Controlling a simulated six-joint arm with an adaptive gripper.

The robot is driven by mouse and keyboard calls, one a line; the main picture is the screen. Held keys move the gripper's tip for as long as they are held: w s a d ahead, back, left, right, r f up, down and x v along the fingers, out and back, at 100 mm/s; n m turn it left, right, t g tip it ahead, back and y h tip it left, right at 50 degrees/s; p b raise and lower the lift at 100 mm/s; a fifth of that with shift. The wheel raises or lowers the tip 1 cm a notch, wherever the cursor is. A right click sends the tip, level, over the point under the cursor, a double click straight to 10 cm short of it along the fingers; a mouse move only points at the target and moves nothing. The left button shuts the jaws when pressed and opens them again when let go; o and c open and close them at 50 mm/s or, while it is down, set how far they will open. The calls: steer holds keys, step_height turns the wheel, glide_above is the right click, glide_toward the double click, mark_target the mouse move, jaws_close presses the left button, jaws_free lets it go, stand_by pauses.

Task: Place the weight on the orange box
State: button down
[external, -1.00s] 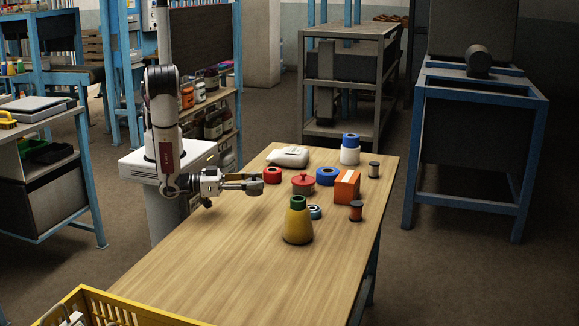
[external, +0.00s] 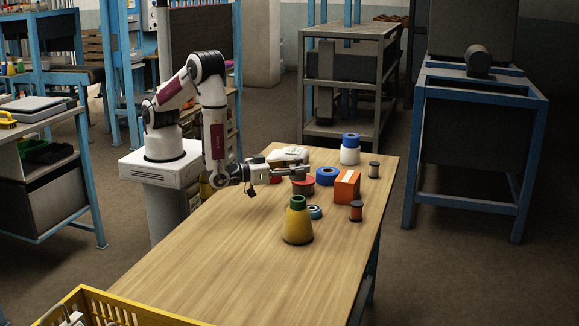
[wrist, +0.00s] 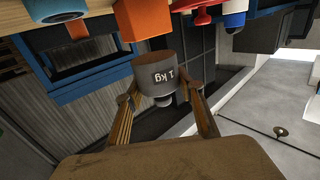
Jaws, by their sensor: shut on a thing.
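My gripper (wrist: 163,112) is shut on the weight (wrist: 158,78), a dark grey cylinder labelled "1 kg" that shows between the two fingers in the wrist view. In the external view my gripper (external: 290,172) points right, near and apparently above the red lidded pot (external: 303,187); the weight is too small there to make out clearly. The orange box (external: 346,187) stands on the table to the right of the gripper, with a pale stripe on its top. It also shows at the top of the wrist view (wrist: 143,22), beyond the weight and apart from it.
A yellow cone-shaped flask (external: 298,228) stands in front. A white sack (external: 291,153) lies behind. The table's (external: 220,255) near half is clear.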

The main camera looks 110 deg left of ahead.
steer(key=w+a+r+y, duration=0.1)
steer(key=w+a+r, duration=0.3)
steer(key=w, duration=0.3)
steer(key=w+a+r+n+g, duration=0.1)
steer(key=w+a+r, duration=0.4)
steer(key=w, duration=0.3)
steer(key=shift+w+r+y, duration=0.15)
steer(key=shift+r+y, duration=0.15)
steer(key=shift+y, duration=0.1)
steer(key=shift+a+f, duration=0.1)
glide_above(348, 176)
steer(key=shift+f, duration=3.05)
steer(key=shift+f, duration=1.9)
steer(key=shift+f, duration=0.1)
steer(key=c, duration=1.3)
jaws_free()
steer(key=shift+f, duration=0.15)
